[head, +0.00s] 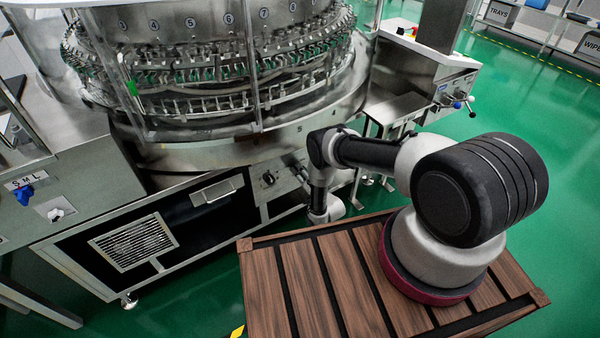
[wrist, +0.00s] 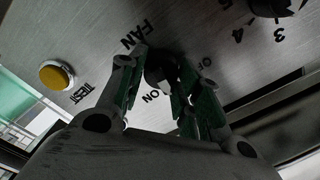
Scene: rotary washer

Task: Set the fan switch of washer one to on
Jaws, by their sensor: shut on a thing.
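The fan switch (wrist: 161,66) is a dark round knob on a grey metal panel in the wrist view. The label FAN is above it, ON below it, and a partly hidden label starting with O to its right. A pale mark on the knob shows low, close to the ON label; its exact setting is hard to tell. My gripper (wrist: 163,78) has one finger on each side of the knob and is shut on it. In the head view my arm reaches down to the washer's front panel, and the fingers and fan switch are not clearly seen there.
A yellow button (wrist: 57,75) labelled TEST is left of the switch. Another black knob (wrist: 275,5) with numbers is at the upper right. In the head view the round washer (head: 215,150) fills the upper left, and a slatted wooden surface (head: 262,290) lies in front.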

